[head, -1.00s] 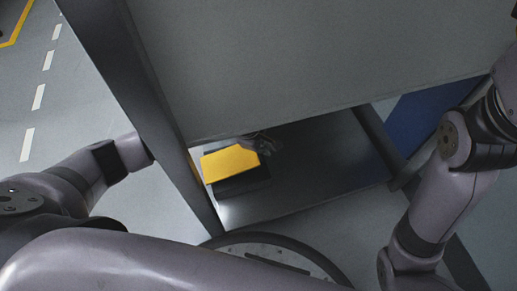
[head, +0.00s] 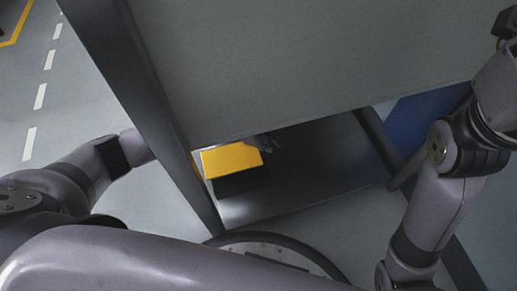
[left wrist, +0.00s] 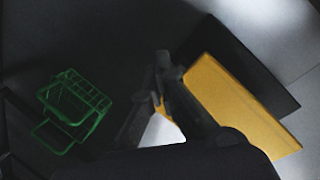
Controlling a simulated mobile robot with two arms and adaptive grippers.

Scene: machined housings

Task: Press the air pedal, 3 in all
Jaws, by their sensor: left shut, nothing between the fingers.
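The air pedal has a yellow top plate (head: 231,160) over a black base (head: 241,181). It sits low under the grey bench, near the left leg. My left gripper (head: 264,142) is at the pedal's far right corner, partly hidden by the bench edge. In the left wrist view the shut fingers (left wrist: 168,78) are empty, beside the left edge of the yellow plate (left wrist: 238,108). I cannot tell whether they touch it.
The bench panel (head: 300,65) overhangs the pedal, and its leg (head: 150,110) stands just left. A green wire basket (left wrist: 73,108) shows in the left wrist view. A blue surface (head: 418,122) lies at the right. Dark floor right of the pedal is clear.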

